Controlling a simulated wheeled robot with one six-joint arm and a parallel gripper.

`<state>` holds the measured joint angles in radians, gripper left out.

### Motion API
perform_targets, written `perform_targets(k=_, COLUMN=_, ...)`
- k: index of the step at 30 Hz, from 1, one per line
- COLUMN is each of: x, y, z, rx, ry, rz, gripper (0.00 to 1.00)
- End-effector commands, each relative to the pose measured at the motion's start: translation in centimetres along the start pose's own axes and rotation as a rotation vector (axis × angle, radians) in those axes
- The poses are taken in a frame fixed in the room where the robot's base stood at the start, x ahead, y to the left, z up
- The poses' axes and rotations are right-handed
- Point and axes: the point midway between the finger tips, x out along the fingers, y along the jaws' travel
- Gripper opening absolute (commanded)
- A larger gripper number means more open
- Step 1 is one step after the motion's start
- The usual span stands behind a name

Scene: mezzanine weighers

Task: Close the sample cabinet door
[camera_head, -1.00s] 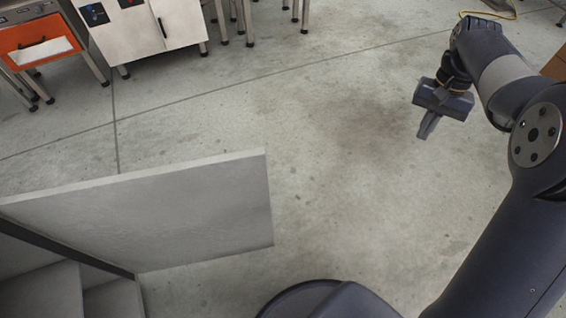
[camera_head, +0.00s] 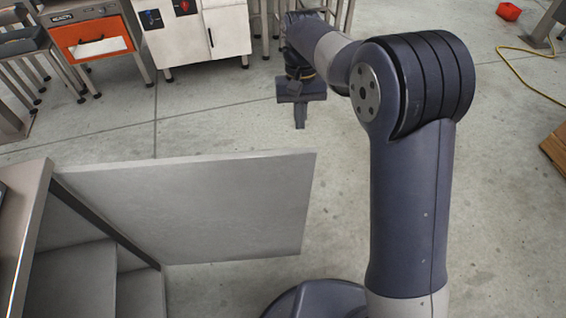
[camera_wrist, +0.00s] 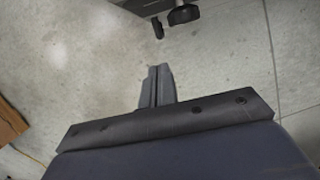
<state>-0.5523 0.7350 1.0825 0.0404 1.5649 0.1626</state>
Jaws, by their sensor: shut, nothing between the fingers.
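The sample cabinet door (camera_head: 200,210) is a flat grey panel in the head view. It stands open, swung out from the cabinet (camera_head: 75,255) at the lower left, whose shelves show. My gripper (camera_head: 300,125) is beyond the door's top edge, near its right end in the picture, pointing down and apart from it. The gripper is shut and empty; its fingers lie together in the wrist view (camera_wrist: 157,88), with bare floor below. The door does not show in the wrist view.
A white cabinet (camera_head: 200,35) and an orange-fronted drawer unit (camera_head: 95,45) stand at the back. A red bin (camera_head: 508,11), a yellow cable (camera_head: 530,75) and a wooden box (camera_head: 555,150) are at the right. The floor past the door is clear.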

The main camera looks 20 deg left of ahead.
Motion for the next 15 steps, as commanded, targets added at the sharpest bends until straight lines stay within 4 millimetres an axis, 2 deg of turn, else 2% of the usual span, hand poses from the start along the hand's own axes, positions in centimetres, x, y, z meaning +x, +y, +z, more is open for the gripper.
perform_targets(k=5, x=2.7, y=0.0, z=0.1, rx=0.000, ry=-0.005, rz=0.001, gripper=0.00)
perform_targets(k=15, x=10.1, y=0.0, z=0.0, rx=0.000, ry=-0.005, rz=0.001, gripper=0.00)
